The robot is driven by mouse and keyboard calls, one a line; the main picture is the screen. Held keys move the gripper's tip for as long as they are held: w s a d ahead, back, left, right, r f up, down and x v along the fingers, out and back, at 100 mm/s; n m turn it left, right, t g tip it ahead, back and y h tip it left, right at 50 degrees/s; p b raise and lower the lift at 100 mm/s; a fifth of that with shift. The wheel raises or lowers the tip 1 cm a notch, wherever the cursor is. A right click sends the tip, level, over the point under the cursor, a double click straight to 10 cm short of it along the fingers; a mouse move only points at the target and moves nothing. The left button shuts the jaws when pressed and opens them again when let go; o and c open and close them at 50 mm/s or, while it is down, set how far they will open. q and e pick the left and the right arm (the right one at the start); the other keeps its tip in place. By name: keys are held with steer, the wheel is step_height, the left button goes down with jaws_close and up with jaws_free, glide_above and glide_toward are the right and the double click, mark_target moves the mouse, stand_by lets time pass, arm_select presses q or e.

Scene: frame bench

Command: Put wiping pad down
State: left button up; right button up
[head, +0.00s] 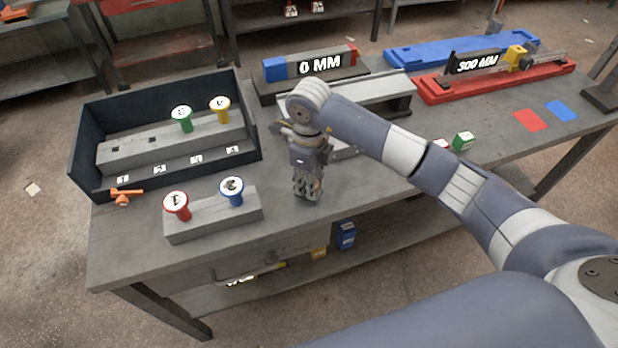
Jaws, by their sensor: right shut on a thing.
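My right gripper (308,196) points down over the grey bench (290,232), right of the front grey block. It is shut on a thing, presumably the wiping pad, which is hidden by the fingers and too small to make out. I cannot tell whether it touches the bench top. No other wiping pad shows clearly. My left gripper is not in view.
The front block (215,222) holds a red and a blue numbered plug. A dark open bin (84,165) holds green and yellow ones. An orange piece (125,197) lies beside it. A "0 MM" block (318,65) and red rail fixture (440,93) stand behind. The front bench strip is clear.

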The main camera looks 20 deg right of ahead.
steer(key=shift+f, duration=0.35)
steer(key=o, duration=1)
steer(key=shift+r, duration=0.25)
step_height(320, 180, up, 12)
steer(key=b, duration=0.2)
steer(key=shift+b, duration=0.4)
steer(key=shift+f, duration=0.1)
